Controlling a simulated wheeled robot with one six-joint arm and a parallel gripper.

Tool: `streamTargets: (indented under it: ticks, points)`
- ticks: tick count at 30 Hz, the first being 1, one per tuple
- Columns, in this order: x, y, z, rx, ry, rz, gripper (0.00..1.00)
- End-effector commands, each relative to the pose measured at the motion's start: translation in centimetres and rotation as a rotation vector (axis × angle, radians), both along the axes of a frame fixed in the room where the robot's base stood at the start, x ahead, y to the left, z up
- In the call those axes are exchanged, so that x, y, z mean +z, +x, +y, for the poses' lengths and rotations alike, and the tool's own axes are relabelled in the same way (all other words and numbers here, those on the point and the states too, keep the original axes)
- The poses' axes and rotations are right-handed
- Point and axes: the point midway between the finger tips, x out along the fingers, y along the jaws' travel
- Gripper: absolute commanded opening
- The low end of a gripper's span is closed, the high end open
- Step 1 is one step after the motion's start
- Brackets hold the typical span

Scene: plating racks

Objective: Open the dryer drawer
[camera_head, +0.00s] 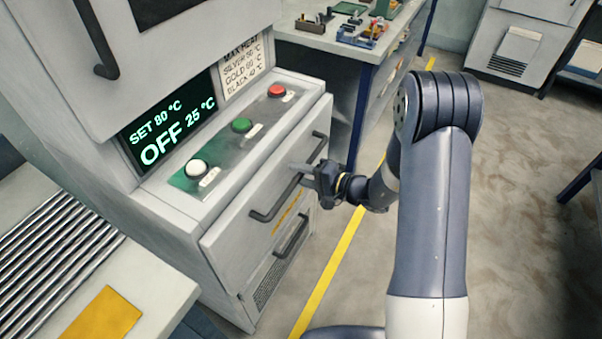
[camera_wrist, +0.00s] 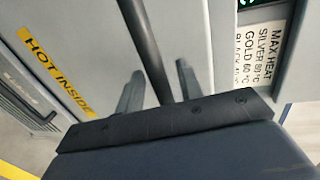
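The dryer drawer (camera_head: 238,232) is a light grey front panel below the dryer's button console, and it looks closed against the body. Its dark bar handle (camera_head: 268,212) runs slantwise across the panel. My gripper (camera_head: 308,174) is at the upper right part of this handle. In the wrist view the bar (camera_wrist: 146,42) passes between the two grey fingers of my gripper (camera_wrist: 158,80). Gaps show on both sides of the bar, so the fingers are open around it. Whether they touch the bar at depth is hard to tell. A yellow "HOT INSIDE" label (camera_wrist: 52,70) is on the panel.
The display (camera_head: 170,125) reads SET 80 °C, OFF, 25 °C. White (camera_head: 196,168), green (camera_head: 242,125) and red (camera_head: 276,91) buttons sit above the drawer. A lower handle (camera_head: 291,236) is beneath. A roller table (camera_head: 150,290) stands left; the floor right is open.

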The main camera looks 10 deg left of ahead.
Motion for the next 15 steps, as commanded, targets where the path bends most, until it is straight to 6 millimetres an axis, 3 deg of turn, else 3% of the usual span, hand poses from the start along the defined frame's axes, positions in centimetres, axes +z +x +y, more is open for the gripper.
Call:
streamTargets:
  ticks: [3,15]
  points:
    - [0.0,0.0,-0.02,0.0,0.0,0.0,0.34]
    - [0.01,-0.01,-0.05,0.0,0.0,0.0,0.01]
